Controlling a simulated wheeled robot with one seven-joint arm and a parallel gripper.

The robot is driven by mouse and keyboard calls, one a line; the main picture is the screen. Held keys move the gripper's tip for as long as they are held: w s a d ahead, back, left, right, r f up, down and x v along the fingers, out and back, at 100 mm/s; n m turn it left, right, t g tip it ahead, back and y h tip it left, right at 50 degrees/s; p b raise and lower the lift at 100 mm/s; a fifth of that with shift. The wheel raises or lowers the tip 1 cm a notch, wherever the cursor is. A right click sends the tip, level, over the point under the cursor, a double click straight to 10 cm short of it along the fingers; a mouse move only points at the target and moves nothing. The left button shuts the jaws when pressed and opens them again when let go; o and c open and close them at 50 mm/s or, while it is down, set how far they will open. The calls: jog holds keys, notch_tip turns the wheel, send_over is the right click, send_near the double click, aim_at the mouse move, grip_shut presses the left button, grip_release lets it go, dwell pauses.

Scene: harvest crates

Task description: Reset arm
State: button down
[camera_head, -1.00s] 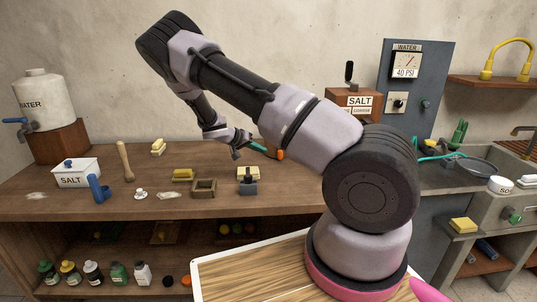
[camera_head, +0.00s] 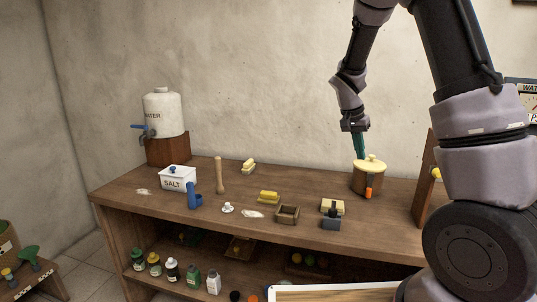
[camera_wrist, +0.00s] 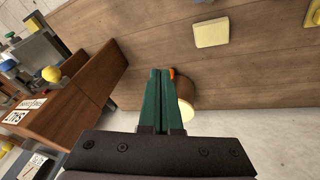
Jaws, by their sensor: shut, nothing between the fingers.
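My gripper (camera_head: 361,155) points down with its green fingers at the lidded wooden pot, near the back right of the workbench. In the wrist view the fingers (camera_wrist: 160,74) are pressed together with nothing between them. The pot has a brown body (camera_head: 366,183), a pale yellow lid (camera_head: 371,163) and an orange tap. The fingertips overlap the lid's back edge in the head view; I cannot tell whether they touch. The pot (camera_wrist: 185,88) also shows just right of the fingers in the wrist view.
The workbench (camera_head: 130,190) holds a salt box (camera_head: 177,178), a wooden pestle (camera_head: 219,174), a small wooden frame (camera_head: 287,214) and a dark stamp-like tool (camera_head: 331,222). A water jug (camera_head: 163,113) stands at the back left. A wooden salt dispenser (camera_wrist: 97,88) shows left of the fingers.

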jog(key=s+a+r+n+t+y, duration=0.1)
jog(key=s+a+r+t+y, duration=0.1)
jog(key=s+r, duration=0.8)
jog(key=s+a+r+n+t+y, duration=0.2)
jog(key=s+r, duration=0.8)
jog(key=s, duration=0.5)
jog(key=shift+s+a+r+n+t+y, duration=0.15)
jog(key=shift+s+a+n+t+y, duration=0.2)
jog(key=shift+t+y, duration=0.55)
jog(key=shift+w, duration=0.15)
